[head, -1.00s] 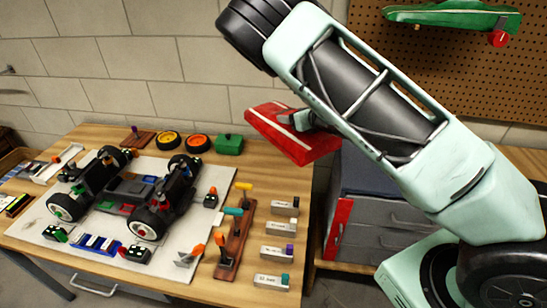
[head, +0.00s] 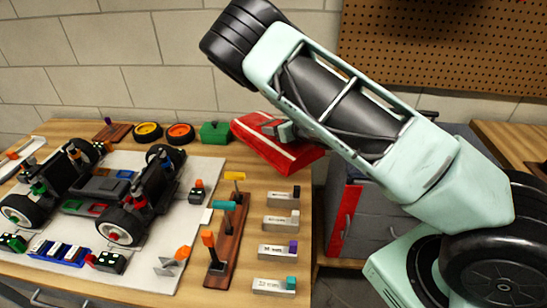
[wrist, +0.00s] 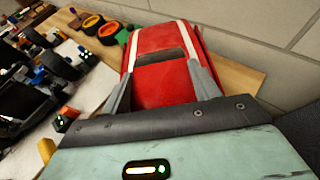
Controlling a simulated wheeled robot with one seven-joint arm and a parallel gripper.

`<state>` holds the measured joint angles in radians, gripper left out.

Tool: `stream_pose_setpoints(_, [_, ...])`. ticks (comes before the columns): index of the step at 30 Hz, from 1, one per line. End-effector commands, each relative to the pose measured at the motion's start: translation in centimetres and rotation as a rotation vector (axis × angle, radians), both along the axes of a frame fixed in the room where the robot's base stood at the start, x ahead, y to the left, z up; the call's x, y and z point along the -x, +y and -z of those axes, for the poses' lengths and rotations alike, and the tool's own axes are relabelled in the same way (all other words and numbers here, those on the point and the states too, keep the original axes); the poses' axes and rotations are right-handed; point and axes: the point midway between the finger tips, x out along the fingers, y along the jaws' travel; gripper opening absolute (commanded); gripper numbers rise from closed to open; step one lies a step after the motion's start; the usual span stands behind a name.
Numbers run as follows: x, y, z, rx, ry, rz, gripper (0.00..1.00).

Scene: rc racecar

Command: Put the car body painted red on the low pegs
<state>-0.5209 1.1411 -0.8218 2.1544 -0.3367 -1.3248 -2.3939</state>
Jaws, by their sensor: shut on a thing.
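The red car body (head: 300,155) with white stripes is held in the air by my gripper (head: 283,130), over the back right part of the workbench. In the wrist view the red car body (wrist: 160,84) lies between the two grey fingers of my gripper (wrist: 162,82), which are shut on it. The body is tilted in the head view. My arm covers part of the pegboard (head: 440,60) on the wall. A dark piece shows at its lower edge behind my arm; I cannot tell whether it is a peg.
The workbench holds a car chassis (head: 105,187) on a white mat, yellow (head: 148,132) and orange (head: 180,134) wheels, a green block (head: 215,132), a wooden tool rack (head: 228,240) and several labelled grey blocks. A grey drawer cabinet (head: 390,215) stands right of the bench.

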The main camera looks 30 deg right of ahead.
Motion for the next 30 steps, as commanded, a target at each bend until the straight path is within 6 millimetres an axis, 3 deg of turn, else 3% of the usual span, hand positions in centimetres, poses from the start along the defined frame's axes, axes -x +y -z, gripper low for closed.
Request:
stream_pose_setpoints(9, [0.1,-0.1,5.3,-0.001,0.003,0.002,0.37])
stream_pose_setpoints(21, [0.0,-0.1,9.5,-0.001,0.002,0.0,0.37])
stream_pose_setpoints(30, [0.0,0.0,10.0,-0.001,-0.001,0.001,0.37])
